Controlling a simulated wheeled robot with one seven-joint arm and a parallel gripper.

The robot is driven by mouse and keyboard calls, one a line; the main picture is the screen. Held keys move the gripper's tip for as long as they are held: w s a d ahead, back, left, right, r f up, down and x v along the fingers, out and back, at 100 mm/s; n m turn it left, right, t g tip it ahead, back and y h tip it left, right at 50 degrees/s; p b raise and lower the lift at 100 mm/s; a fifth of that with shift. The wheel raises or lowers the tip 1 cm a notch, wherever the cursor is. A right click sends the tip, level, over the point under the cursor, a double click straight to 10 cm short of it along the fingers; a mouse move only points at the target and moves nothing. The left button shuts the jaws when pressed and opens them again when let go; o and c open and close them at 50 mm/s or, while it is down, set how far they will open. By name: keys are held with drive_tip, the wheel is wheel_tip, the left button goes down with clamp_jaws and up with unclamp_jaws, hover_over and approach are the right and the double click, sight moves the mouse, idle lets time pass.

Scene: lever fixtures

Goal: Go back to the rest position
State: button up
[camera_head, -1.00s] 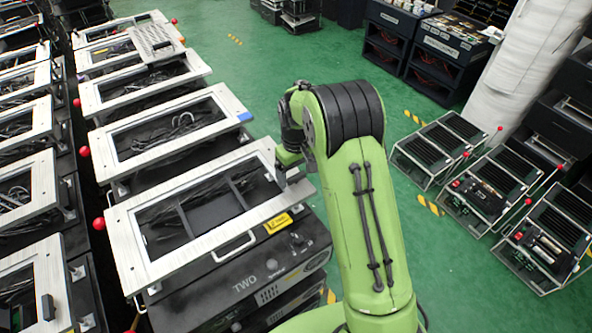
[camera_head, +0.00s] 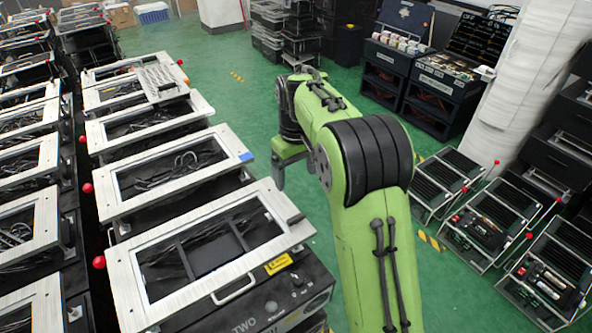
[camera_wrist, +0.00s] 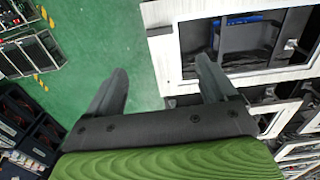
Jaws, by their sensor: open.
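My green arm rises at the lower middle of the head view and bends at a black ribbed joint. My gripper (camera_head: 292,172) hangs beyond that joint, above the green floor just right of the row of framed boxes. In the wrist view my gripper (camera_wrist: 160,90) has its two dark fingers wide apart with nothing between them. Green floor and the edge of a framed box show past the fingers. The nearest framed box (camera_head: 135,290), marked TWO, stands to the left of my arm, apart from the gripper.
Red ball knobs (camera_head: 99,262) stick out along the left side of the framed boxes. Metal racks (camera_head: 490,215) stand on the floor at right, near a white wrapped column (camera_head: 535,80). Dark cabinets (camera_head: 440,95) stand at the back. Green floor (camera_head: 225,60) lies open in the middle.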

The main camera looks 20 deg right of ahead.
drive_tip(key=s+r+m+t, duration=0.2)
drive_tip(key=s+r+t, duration=0.1)
drive_tip(key=s+r, duration=0.75)
drive_tip(key=s+f+m+t, duration=0.1)
drive_tip(key=s+f, duration=0.3)
drive_tip(key=s, duration=1.4)
drive_tip(key=shift+f+m+t, duration=0.15)
drive_tip(key=shift+m+t, duration=0.25)
drive_tip(key=shift+t, duration=0.4)
drive_tip(key=shift+s+d, duration=0.1)
drive_tip(key=shift+c, duration=0.4)
